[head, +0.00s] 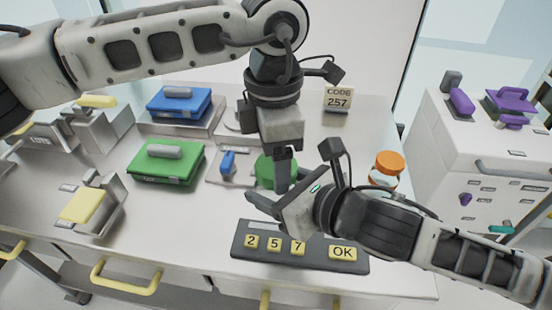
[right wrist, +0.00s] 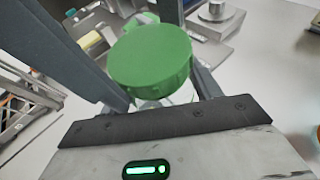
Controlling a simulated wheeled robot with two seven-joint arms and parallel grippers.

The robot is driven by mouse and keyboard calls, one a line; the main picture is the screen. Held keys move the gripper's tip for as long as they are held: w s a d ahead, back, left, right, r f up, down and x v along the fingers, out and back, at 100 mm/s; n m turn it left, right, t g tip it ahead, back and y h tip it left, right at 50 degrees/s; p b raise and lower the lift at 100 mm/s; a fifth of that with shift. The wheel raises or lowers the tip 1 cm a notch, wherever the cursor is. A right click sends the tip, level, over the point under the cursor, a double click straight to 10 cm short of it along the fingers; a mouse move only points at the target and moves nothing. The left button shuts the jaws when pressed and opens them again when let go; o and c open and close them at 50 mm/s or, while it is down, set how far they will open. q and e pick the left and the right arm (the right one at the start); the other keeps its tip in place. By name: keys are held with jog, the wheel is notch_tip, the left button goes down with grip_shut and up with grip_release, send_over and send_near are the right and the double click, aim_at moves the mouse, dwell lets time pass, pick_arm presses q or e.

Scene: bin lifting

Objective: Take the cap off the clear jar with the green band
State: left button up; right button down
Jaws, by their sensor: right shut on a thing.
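The jar's green cap (head: 264,172) shows in the head view at the middle of the bench, partly hidden behind my grippers. In the right wrist view the round green cap (right wrist: 151,58) sits on top of the clear jar (right wrist: 165,102), between my right fingers. My right gripper (head: 268,195) comes in from the right and is shut on the jar below the cap. My left gripper (head: 282,165) points straight down from above, its fingertips at the cap in the picture. I cannot tell whether they touch it or how far apart they are. Most of the jar's body is hidden.
A jar with an orange cap (head: 388,167) stands just right of my right gripper. A keypad (head: 300,247) lies in front. Green (head: 166,162) and blue (head: 179,103) cases stand left. A code sign (head: 338,99) stands behind. A white cabinet (head: 470,140) is at right.

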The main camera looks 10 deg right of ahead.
pick_arm(q)
jog(key=r, duration=0.3)
jog(key=shift+s+d+r, duration=0.15)
jog(key=shift+d+r, duration=0.05)
jog(key=shift+d, duration=0.05)
jog(key=shift+c, duration=0.4)
jog(key=m, duration=0.1)
jog(key=r+m, duration=0.1)
jog(key=m, duration=0.3)
jog(key=r+m, duration=0.1)
jog(key=m, duration=0.3)
jog(key=r+m, duration=0.1)
jog(key=m, duration=0.2)
jog(key=shift+a+r, duration=0.1)
jog(key=shift+r, duration=0.1)
jog(key=shift+r+m, duration=0.1)
jog(key=shift+m, duration=0.3)
notch_tip(320, 180, down, 8)
jog(key=shift+c, duration=0.3)
